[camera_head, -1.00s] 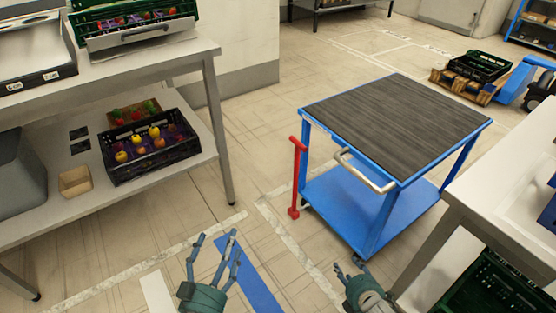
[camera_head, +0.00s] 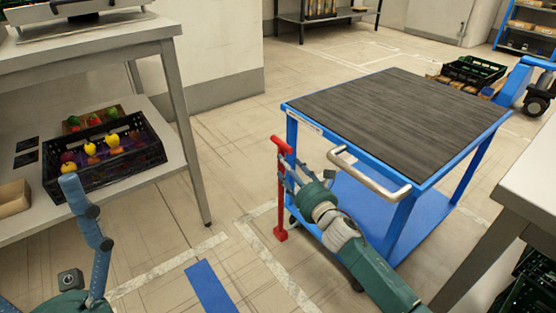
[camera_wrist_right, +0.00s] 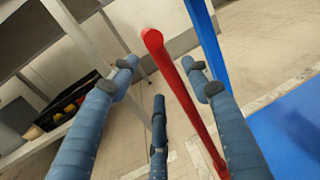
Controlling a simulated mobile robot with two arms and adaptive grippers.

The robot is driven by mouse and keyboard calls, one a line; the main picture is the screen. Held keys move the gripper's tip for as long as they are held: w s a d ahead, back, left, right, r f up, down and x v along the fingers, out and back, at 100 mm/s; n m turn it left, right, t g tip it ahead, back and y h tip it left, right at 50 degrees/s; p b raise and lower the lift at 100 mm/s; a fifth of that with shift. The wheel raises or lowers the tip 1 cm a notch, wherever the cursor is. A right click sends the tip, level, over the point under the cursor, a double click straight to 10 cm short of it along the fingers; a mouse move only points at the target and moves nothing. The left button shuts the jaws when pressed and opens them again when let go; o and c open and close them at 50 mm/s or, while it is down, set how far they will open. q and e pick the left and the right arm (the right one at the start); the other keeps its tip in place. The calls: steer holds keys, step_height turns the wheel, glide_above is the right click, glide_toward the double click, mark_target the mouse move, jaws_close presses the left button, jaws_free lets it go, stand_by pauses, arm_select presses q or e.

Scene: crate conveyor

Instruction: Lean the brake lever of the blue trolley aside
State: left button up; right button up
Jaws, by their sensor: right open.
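The blue trolley (camera_head: 400,215) has a dark wood-look top and a pale push handle (camera_head: 365,172). Its red brake lever (camera_head: 281,208) stands upright at the trolley's near left corner, with a short crosspiece on top. My right gripper (camera_head: 288,172) is at the upper part of the lever, its fingers open. In the right wrist view the lever (camera_wrist_right: 190,105) runs between the spread fingers of my right gripper (camera_wrist_right: 162,78); contact cannot be told. My left gripper (camera_head: 88,225) is low at the left, partly out of frame, away from the trolley.
A shelved table at the left holds a black crate (camera_head: 105,158) of fruit. A pale table (camera_head: 520,190) stands close at the right. Floor left of the lever is free.

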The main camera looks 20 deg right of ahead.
mark_target(279, 165)
steer(key=w, duration=0.2)
steer(key=w+b, duration=0.1)
steer(key=w, duration=0.1)
steer(key=w+a, duration=0.1)
steer(key=w, duration=0.1)
steer(key=shift+w+f+b, duration=0.1)
steer(key=shift+w+b, duration=0.2)
steer(key=shift+b, duration=0.1)
jaws_close()
